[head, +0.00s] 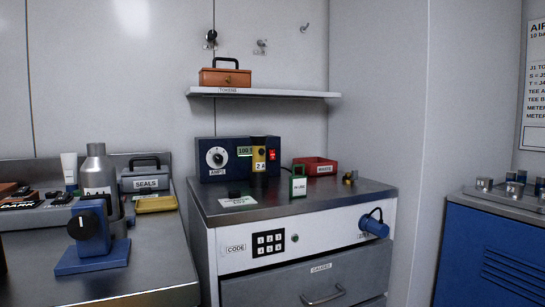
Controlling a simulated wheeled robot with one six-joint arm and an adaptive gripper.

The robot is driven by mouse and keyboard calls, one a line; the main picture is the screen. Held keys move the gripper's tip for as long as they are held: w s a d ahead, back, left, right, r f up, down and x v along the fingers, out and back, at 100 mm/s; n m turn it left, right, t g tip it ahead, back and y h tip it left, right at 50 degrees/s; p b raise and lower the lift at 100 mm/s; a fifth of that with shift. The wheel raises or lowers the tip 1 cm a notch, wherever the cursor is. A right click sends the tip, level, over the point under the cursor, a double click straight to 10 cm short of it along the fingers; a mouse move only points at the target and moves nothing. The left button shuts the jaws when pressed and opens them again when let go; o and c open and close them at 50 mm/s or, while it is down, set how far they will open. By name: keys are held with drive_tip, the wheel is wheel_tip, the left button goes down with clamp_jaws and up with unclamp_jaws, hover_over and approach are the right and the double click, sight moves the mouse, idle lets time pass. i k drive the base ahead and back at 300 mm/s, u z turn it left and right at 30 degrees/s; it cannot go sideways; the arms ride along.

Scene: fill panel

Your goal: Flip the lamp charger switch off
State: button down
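A dark blue box (205,162) stands at the back of the steel-topped cabinet. It has a round white dial marked AMPS (216,157), a lit green display reading about 100 (245,152) and a small red switch (272,155) at its right. I take this box as the lamp charger; no label naming it is readable. The switch looks lit red, but its lever position is too small to tell. A yellow and black lamp-like unit marked 2 A (259,158) stands upright in front of the box, left of the switch. My gripper is not in view.
A red tray (318,166), a green-framed tag (298,183) and small brass parts (350,178) sit right of the box. A shelf (300,95) with an orange toolbox (225,77) hangs above. A grey bottle (97,170) and blue stand (92,255) occupy the left bench.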

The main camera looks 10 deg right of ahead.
sight(271, 152)
drive_tip(key=k, duration=0.65)
drive_tip(key=z, duration=0.8)
drive_tip(key=i, duration=1.6)
drive_tip(key=u, duration=0.75)
